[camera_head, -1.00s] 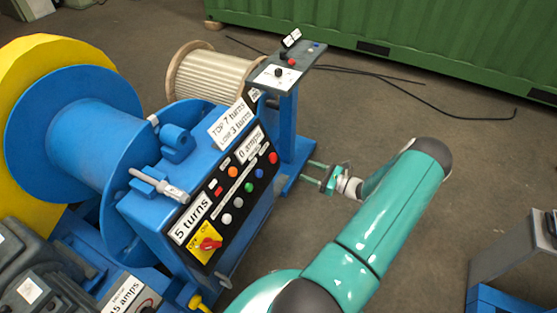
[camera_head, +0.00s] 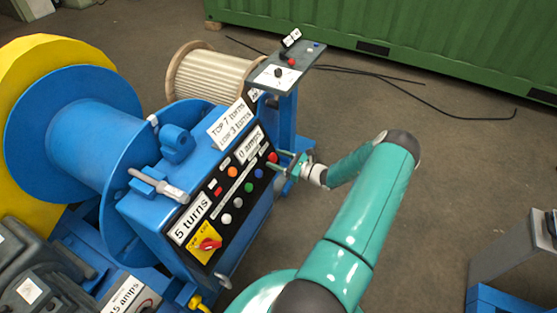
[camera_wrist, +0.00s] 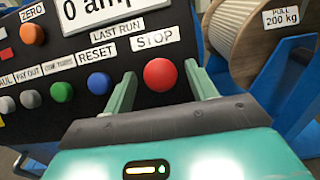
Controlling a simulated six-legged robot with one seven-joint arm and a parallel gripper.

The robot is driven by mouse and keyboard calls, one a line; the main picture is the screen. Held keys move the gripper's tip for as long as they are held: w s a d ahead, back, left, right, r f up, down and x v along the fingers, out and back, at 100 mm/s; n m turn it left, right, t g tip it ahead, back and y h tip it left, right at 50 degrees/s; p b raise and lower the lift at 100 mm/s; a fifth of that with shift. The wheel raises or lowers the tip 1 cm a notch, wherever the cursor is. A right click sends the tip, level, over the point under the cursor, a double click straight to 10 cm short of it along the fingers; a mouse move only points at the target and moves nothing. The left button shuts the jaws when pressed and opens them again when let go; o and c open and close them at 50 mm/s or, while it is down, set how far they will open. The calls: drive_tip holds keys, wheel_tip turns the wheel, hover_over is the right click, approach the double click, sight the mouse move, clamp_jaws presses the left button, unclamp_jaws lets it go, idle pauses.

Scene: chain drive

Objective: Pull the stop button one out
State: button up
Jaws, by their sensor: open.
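The stop button (camera_wrist: 160,73) is a red round knob under the STOP label (camera_wrist: 154,39) in the wrist view. It also shows at the right end of the black control panel in the head view (camera_head: 273,157). My gripper (camera_wrist: 162,85) is open, with one finger on each side of the red button. The fingertips appear close to the panel; I cannot tell whether they touch the button. In the head view my gripper (camera_head: 282,164) is at the panel's right end.
A blue button (camera_wrist: 99,83), a green button (camera_wrist: 62,92) and an orange button (camera_wrist: 32,34) sit left of the stop button. A cable spool (camera_head: 208,72) and a grey pedestal panel (camera_head: 290,68) stand behind.

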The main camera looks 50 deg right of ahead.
clamp_jaws()
drive_tip(key=shift+s+d+r, duration=0.15)
drive_tip(key=shift+s+r, duration=0.15)
drive_tip(key=shift+s, duration=0.25)
unclamp_jaws()
drive_tip(key=v, duration=1.3)
drive_tip(key=shift+s, duration=0.4)
drive_tip(key=shift+d, duration=0.1)
